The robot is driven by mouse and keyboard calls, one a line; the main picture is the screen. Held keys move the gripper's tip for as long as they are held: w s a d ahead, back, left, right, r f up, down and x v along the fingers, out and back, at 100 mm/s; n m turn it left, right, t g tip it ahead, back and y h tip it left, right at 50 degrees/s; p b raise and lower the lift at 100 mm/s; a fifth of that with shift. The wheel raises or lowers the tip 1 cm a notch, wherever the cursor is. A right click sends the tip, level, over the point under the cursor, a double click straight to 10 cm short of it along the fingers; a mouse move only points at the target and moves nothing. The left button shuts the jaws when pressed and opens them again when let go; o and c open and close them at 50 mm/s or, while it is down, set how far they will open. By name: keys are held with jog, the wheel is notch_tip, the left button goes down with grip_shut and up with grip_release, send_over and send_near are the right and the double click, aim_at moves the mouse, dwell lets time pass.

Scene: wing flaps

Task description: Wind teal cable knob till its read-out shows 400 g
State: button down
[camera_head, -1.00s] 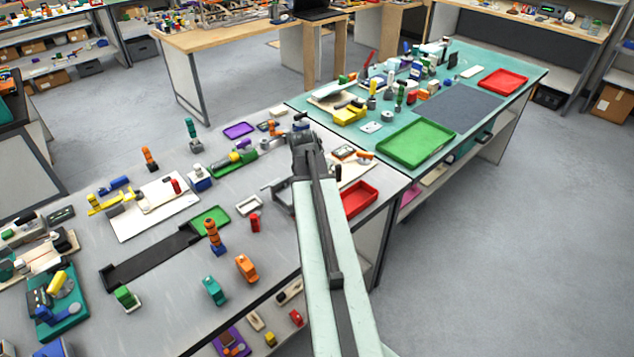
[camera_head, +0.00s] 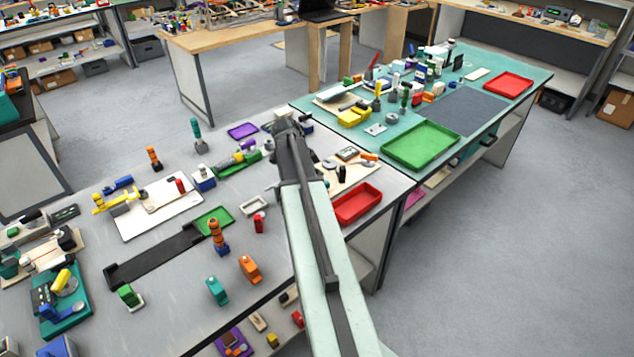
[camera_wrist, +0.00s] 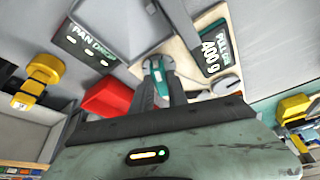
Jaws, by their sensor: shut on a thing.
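In the wrist view, my gripper (camera_wrist: 161,90) is shut on a small teal part, the teal cable knob (camera_wrist: 157,68), between its fingertips. A dark read-out panel (camera_wrist: 213,48) right of the knob shows "400 g" under a word that looks like "PULL". Another dark panel (camera_wrist: 84,46) at upper left reads "PAN DROP"; I cannot make out a value on it. In the head view, my gripper (camera_head: 288,130) is at the far right end of the grey bench, and its own arm hides the knob there.
A red tray (camera_head: 357,205) lies at the grey bench's right edge. A green tray (camera_head: 420,147) is on the teal table beyond. Several coloured blocks and fixtures stand left of my arm. A yellow object (camera_wrist: 38,80) is at the wrist view's left.

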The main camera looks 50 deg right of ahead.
jog(key=shift+w+d+m+g+y, duration=0.15)
jog(key=shift+m+g+y, duration=0.25)
jog(key=shift+m, duration=1.1)
jog(key=c, duration=1.3)
grip_release()
jog(key=p+v, duration=0.7)
jog(key=shift+w+r, duration=0.2)
jog(key=shift+r, duration=0.1)
